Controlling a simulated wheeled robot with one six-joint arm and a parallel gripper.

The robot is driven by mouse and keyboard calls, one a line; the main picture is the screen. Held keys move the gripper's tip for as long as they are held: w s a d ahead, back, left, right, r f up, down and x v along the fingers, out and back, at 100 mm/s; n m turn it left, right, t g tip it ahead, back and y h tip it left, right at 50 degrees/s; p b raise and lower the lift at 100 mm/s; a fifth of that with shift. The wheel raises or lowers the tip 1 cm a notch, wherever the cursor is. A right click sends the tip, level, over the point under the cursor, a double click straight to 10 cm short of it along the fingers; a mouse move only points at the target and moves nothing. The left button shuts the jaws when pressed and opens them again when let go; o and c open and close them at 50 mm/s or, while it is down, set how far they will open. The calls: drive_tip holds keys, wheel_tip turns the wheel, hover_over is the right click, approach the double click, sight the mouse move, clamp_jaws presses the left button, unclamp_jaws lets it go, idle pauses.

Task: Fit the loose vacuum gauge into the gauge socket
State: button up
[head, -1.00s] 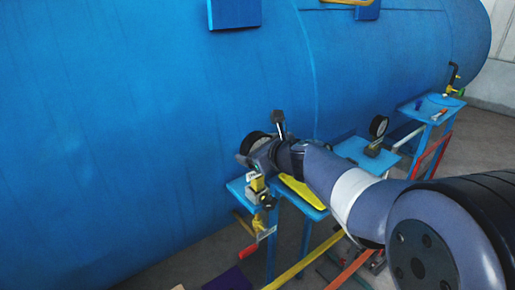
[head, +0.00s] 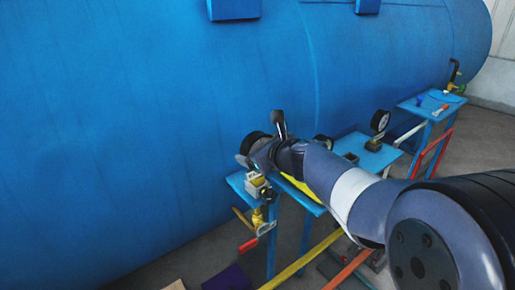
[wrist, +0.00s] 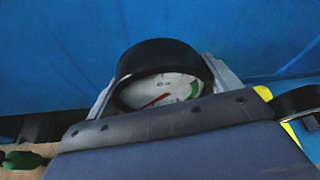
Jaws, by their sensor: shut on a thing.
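My gripper (head: 251,158) is shut on a round gauge with a black rim (head: 254,144), above the near blue shelf by the vessel. In the wrist view the gauge (wrist: 162,80) sits between the grey fingers (wrist: 165,85). Its pale dial with a red needle and green band faces the camera; its stem is hidden. A brass and grey fitting (head: 258,187) stands on the near shelf's front edge, just below the gripper. I cannot tell which fitting is the gauge socket, or whether the gauge touches one.
The big blue vessel (head: 150,130) fills the back. Another gauge (head: 380,121) stands on a block on the middle shelf (head: 350,147). A round dark-rimmed thing (head: 323,141) shows behind my arm. A red-handled valve (head: 257,238) hangs below the near shelf. A far shelf (head: 430,105) stands right.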

drive_tip(key=shift+f+b, duration=0.45)
drive_tip(key=shift+f, duration=0.05)
drive_tip(key=o, duration=1.2)
drive_tip(key=p+v, duration=0.1)
drive_tip(key=v, duration=1)
drive_tip(key=shift+a, duration=0.1)
drive_tip(key=b+x, duration=0.1)
drive_tip(key=x, duration=0.9)
drive_tip(key=shift+w+f, duration=0.25)
drive_tip(key=shift+w, duration=0.05)
drive_tip(key=shift+w+a+r, duration=0.15)
drive_tip(key=shift+r, duration=0.1)
drive_tip(key=shift+r+p, duration=0.25)
drive_tip(key=shift+p, duration=0.2)
